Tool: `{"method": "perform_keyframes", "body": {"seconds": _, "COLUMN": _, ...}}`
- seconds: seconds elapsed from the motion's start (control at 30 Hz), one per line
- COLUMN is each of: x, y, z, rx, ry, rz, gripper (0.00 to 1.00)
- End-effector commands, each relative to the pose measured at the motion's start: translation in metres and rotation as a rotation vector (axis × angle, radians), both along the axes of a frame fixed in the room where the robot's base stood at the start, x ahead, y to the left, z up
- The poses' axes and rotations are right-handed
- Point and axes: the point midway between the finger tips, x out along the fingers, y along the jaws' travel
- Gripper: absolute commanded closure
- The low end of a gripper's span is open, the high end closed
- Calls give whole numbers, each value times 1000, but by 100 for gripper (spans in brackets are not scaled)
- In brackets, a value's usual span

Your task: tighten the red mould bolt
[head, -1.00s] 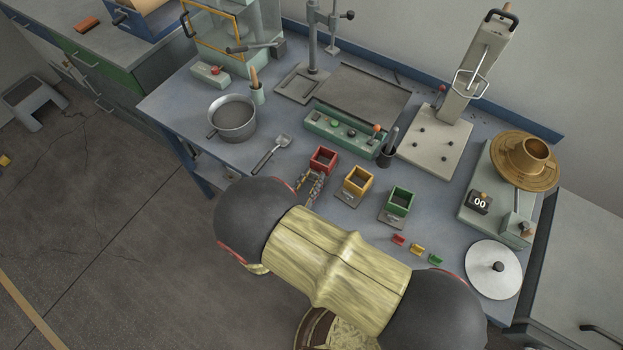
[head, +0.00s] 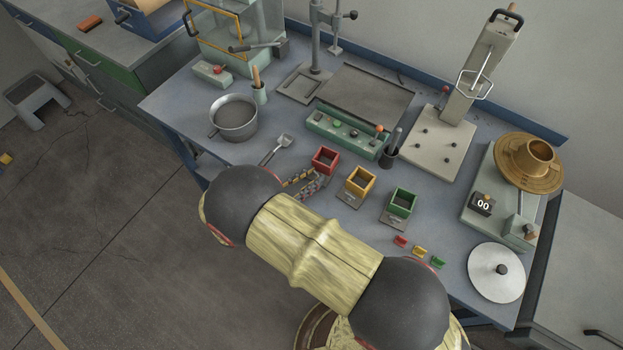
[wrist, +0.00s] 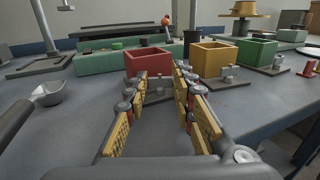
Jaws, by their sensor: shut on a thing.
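The red mould (head: 325,160) is an open square box on a grey base plate, near the middle of the bench. It also shows ahead of my gripper in the wrist view (wrist: 148,62). Its grey bolt (wrist: 158,86) stands on the plate at the near side, between my fingers. My gripper (wrist: 161,80) has yellow-padded fingers on both sides of the bolt and is shut on it, though the exact contact is hard to see. In the head view my gripper (head: 308,182) is at the mould's near side, partly behind my arm, and the bolt is hidden there.
The yellow mould (head: 360,182) and green mould (head: 402,202) stand close on the right. A scoop (head: 284,141) lies to the left, its handle partly behind my arm. A pot (head: 233,118) stands beyond it. A green button box (head: 345,133) is behind the moulds.

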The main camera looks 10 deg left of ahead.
Motion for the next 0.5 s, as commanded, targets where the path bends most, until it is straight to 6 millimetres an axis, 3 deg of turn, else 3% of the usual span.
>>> {"method": "perform_keyframes", "body": {"seconds": 0.5, "x": 2, "y": 2, "z": 0, "rx": 0, "ry": 0, "rz": -113, "gripper": 100}}
